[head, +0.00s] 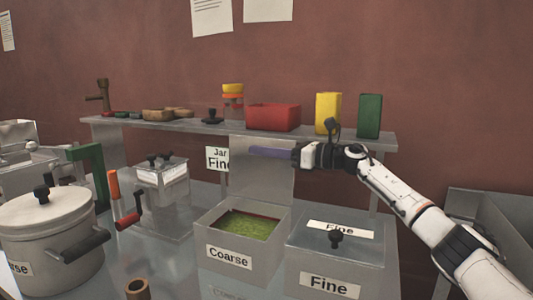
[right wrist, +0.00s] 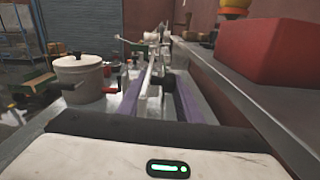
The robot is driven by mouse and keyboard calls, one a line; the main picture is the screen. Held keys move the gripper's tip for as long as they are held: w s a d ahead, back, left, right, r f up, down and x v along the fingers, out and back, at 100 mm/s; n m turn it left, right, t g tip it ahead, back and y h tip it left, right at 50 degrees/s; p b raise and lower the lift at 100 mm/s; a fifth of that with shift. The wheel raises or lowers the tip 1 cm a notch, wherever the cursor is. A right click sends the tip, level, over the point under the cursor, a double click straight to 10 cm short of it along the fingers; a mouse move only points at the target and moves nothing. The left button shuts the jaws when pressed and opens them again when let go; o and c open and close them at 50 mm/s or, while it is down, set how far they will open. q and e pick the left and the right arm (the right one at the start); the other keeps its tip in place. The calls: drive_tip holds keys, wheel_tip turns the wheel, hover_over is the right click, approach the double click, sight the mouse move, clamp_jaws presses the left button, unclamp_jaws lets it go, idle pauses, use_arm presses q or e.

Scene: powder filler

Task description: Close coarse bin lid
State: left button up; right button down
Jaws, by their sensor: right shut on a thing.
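The coarse bin (head: 238,272) is a grey metal box labelled "Coarse", holding green powder, and its top is open. Its lid (head: 262,182) stands upright at the back of the bin, a flat grey plate. My right gripper (head: 270,152) is at the lid's upper edge, its purple fingers lying along it. In the right wrist view, the purple fingers (right wrist: 160,95) are on either side of the thin lid edge (right wrist: 146,88), with a black knob (right wrist: 163,81) by them. The gripper is shut on the lid. My left gripper is out of view.
The fine bin (head: 325,285) stands to the right with its lid down. A shelf (head: 190,126) behind bears a red box (head: 273,117), a yellow box (head: 328,112) and a green box (head: 369,116). A large pot (head: 48,235) and a cranked grinder (head: 160,185) stand left.

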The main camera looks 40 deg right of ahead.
use_arm(q)
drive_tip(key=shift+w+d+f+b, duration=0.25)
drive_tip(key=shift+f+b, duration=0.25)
drive_tip(key=shift+b, duration=0.45)
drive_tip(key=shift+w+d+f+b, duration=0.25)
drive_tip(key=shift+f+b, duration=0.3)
drive_tip(key=shift+b, duration=0.4)
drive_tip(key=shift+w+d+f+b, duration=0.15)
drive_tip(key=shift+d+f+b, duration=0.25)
drive_tip(key=shift+b, duration=0.55)
use_arm(e)
drive_tip(key=shift+s+a+f+n, duration=0.1)
drive_tip(key=shift+s+a+n, duration=0.45)
drive_tip(key=shift+a+n, duration=0.45)
drive_tip(key=shift+s+a+r+n, duration=0.1)
drive_tip(key=shift+s+a+n, duration=0.45)
drive_tip(key=shift+a+n, duration=0.5)
drive_tip(key=shift+s+a+f+n, duration=0.1)
drive_tip(key=shift+s+a+n, duration=0.45)
drive_tip(key=shift+a+n, duration=0.45)
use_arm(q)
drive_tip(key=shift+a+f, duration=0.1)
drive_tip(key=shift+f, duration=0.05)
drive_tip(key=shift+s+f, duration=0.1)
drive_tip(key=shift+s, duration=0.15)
use_arm(e)
drive_tip(key=c, duration=1.4)
unclamp_jaws()
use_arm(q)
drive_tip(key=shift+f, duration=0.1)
